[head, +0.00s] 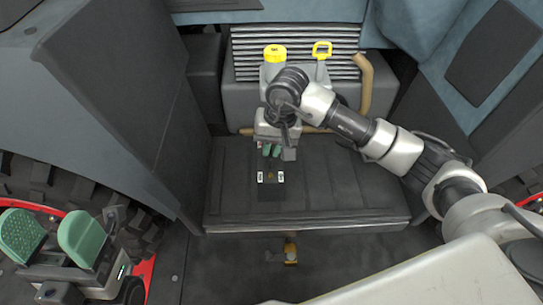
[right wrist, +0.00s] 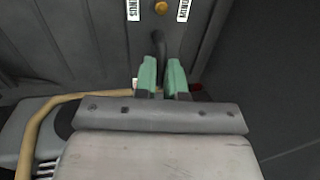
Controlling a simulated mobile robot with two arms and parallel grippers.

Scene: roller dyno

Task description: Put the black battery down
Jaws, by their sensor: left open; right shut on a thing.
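The black battery (head: 270,193) is a dark block with two white labels and a small orange spot on top. It is over the dark ribbed ledge (head: 350,190); I cannot tell whether it touches it. My right gripper (head: 270,150) has green fingertips just behind the battery's top. In the right wrist view its fingers (right wrist: 163,78) are shut around a curved black strap or handle (right wrist: 160,46) at the battery's labelled top. Most of the battery's body is hidden or blends into the dark there. My left gripper (head: 52,238) is open and empty at the lower left.
Behind the ledge stand a grey container with a yellow cap (head: 275,54), a yellow loop handle (head: 322,48), a tan hose (head: 365,85) and a slatted grille (head: 340,67). Tall dark panels flank the ledge. The ledge right of the battery is clear. A small orange-yellow part (head: 290,253) is below it.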

